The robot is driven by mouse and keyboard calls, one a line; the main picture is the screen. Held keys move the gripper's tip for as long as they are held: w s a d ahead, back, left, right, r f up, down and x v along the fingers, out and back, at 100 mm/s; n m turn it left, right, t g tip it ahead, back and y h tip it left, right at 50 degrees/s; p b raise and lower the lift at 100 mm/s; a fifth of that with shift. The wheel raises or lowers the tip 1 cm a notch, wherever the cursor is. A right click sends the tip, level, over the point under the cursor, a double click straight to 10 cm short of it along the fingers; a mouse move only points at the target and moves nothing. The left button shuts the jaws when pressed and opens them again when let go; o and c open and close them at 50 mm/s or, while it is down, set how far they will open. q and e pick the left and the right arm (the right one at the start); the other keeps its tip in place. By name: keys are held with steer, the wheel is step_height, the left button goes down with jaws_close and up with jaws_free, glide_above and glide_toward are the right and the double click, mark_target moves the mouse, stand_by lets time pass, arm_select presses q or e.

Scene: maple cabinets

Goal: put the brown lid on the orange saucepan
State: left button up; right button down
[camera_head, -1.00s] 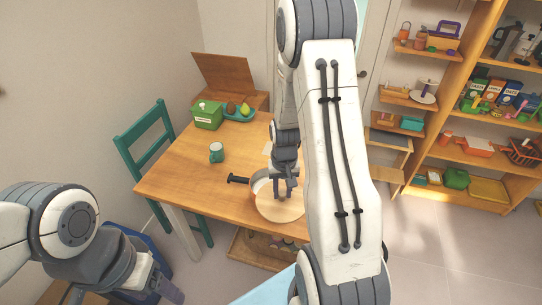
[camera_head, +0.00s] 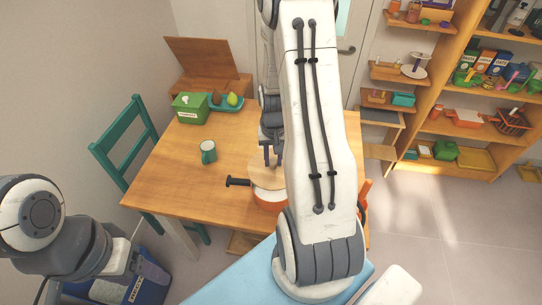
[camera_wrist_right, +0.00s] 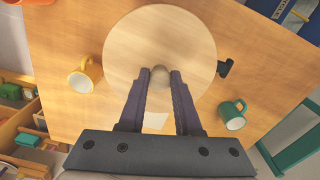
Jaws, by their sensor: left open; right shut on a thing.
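The brown lid (camera_head: 264,178) is a light wooden disc, and it also fills the upper middle of the right wrist view (camera_wrist_right: 160,32). My right gripper (camera_wrist_right: 160,74) is shut on the lid's round knob; it also shows in the head view (camera_head: 272,160). The orange saucepan (camera_head: 268,199) stands near the table's front edge, its black handle (camera_head: 237,182) pointing left.
A teal mug (camera_head: 208,151), a green box (camera_head: 190,108) and a fruit tray (camera_head: 227,103) stand on the wooden table (camera_head: 175,175). The right wrist view shows a yellow mug (camera_wrist_right: 85,76). A teal chair (camera_head: 125,150) is at the left; shelves (camera_head: 425,110) are at the right.

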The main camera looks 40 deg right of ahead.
steer(key=shift+d, duration=0.1)
step_height(320, 180, down, 7)
steer(key=b, duration=0.5)
steer(key=shift+f, duration=0.15)
stand_by(0.3)
steer(key=c, duration=0.5)
jaws_free()
step_height(320, 180, up, 11)
steer(key=shift+f, duration=0.2)
